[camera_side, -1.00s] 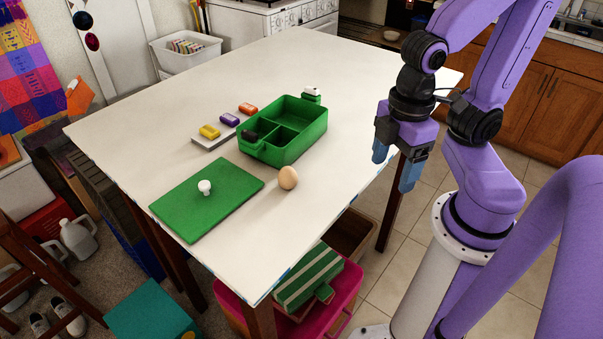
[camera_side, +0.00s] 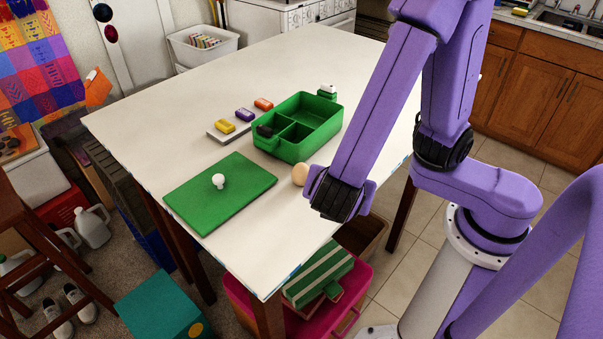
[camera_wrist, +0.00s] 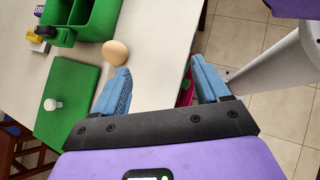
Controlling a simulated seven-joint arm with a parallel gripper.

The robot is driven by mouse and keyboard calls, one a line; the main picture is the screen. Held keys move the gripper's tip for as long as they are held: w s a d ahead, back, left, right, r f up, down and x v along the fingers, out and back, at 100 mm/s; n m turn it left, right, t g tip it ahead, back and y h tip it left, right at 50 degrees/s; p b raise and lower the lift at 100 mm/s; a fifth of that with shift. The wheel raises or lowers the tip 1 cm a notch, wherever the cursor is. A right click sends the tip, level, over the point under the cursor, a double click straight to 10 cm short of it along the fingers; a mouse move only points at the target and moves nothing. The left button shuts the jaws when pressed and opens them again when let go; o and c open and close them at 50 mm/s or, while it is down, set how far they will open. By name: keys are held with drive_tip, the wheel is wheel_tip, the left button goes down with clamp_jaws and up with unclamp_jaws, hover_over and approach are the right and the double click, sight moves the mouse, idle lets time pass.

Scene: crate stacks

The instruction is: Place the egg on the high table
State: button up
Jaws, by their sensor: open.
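In the wrist view the whole egg (camera_wrist: 115,52) shows, just beyond the tip of my left finger. My gripper (camera_wrist: 162,75) is open, its blue fingers wide apart with nothing between them. The gap lies over the table's edge, to the right of the egg. In the side view my arm hides the fingers.
A green lid with a white knob (camera_side: 240,190) lies flat at the table's near left. A green divided box (camera_side: 328,137) stands behind the egg. Small coloured blocks (camera_side: 244,115) lie left of the box. A pink crate with a striped box (camera_side: 320,279) is below the table's edge.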

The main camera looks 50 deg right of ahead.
drive_tip(key=a+n+t+h, duration=0.1)
drive_tip(key=a+n+t, duration=0.4)
drive_tip(key=a, duration=0.3)
approach(301, 170)
drive_tip(key=w+d+f, duration=0.2)
drive_tip(key=d, duration=0.1)
drive_tip(key=shift+w+d+f, duration=0.15)
drive_tip(key=shift+d+f, duration=0.05)
drive_tip(key=shift+f, duration=0.1)
drive_tip(key=shift+w+a+x, duration=0.1)
drive_tip(key=shift+x, duration=1.25)
drive_tip(key=shift+w+a+x, duration=0.1)
drive_tip(key=shift+a+x, duration=0.05)
drive_tip(key=shift+x, duration=1.15)
drive_tip(key=c, duration=1.2)
drive_tip(key=shift+r, duration=0.5)
drive_tip(key=shift+s+d+r, duration=0.75)
drive_tip(key=shift+s+r, duration=1.25)
drive_tip(key=shift+s, duration=0.2)
drive_tip(key=shift+s+d+r, duration=0.75)
drive_tip(key=shift+s+r, duration=1.25)
drive_tip(key=shift+s, duration=0.2)
drive_tip(key=shift+s+d+r, duration=0.75)
drive_tip(key=shift+s+r, duration=1.2)
drive_tip(key=shift+s, duration=0.3)
